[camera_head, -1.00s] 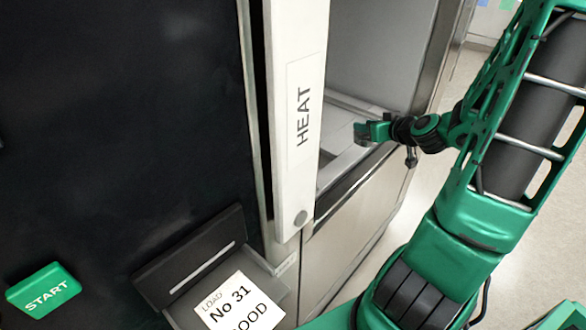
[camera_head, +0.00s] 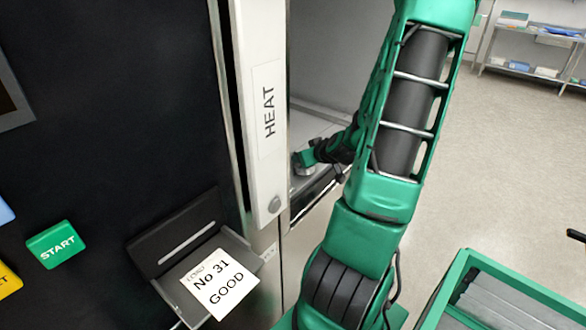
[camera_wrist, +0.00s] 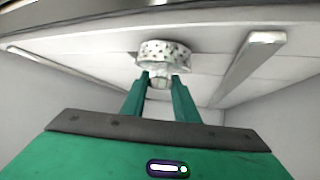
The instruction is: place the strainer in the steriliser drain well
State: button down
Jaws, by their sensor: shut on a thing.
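My gripper (camera_wrist: 161,77) is shut on the strainer (camera_wrist: 165,52), a short round metal cup with a perforated wall. In the wrist view the strainer is close to the pale chamber floor (camera_wrist: 100,50). I cannot tell whether it touches. A dark patch shows beside the strainer's left edge; it may be part of the drain well, which is otherwise hidden. In the head view my gripper (camera_head: 303,160) reaches into the steriliser chamber (camera_head: 325,75), just right of the HEAT panel, and the strainer (camera_head: 304,171) shows only small beneath it.
The white HEAT panel (camera_head: 268,125) stands close left of my gripper. Two raised rails (camera_wrist: 248,65) flank the strainer in the chamber. A load-card holder (camera_head: 190,245) juts out below the panel. A green-framed cart (camera_head: 500,265) stands at lower right; open floor lies beyond.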

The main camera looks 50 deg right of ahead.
jog(key=shift+s+a+f, duration=0.25)
jog(key=shift+s+f, duration=0.05)
jog(key=shift+f, duration=0.15)
jog(key=shift+s+a+f, duration=0.25)
jog(key=shift+s+f, duration=0.05)
jog(key=shift+f, duration=0.15)
jog(key=w+a+r+n+t+y, duration=0.2)
jog(key=w+a+r+t, duration=0.1)
jog(key=w+a+r, duration=0.5)
jog(key=d+f, duration=0.1)
jog(key=d, duration=0.2)
jog(key=d+f, duration=0.2)
jog(key=d, duration=0.2)
jog(key=d+f, duration=0.2)
jog(key=d, duration=0.2)
jog(key=shift+s, duration=0.35)
jog(key=shift+d+f, duration=0.2)
jog(key=shift+f, duration=1.85)
jog(key=shift+f, duration=0.15)
jog(key=c, duration=1.4)
grip_release()
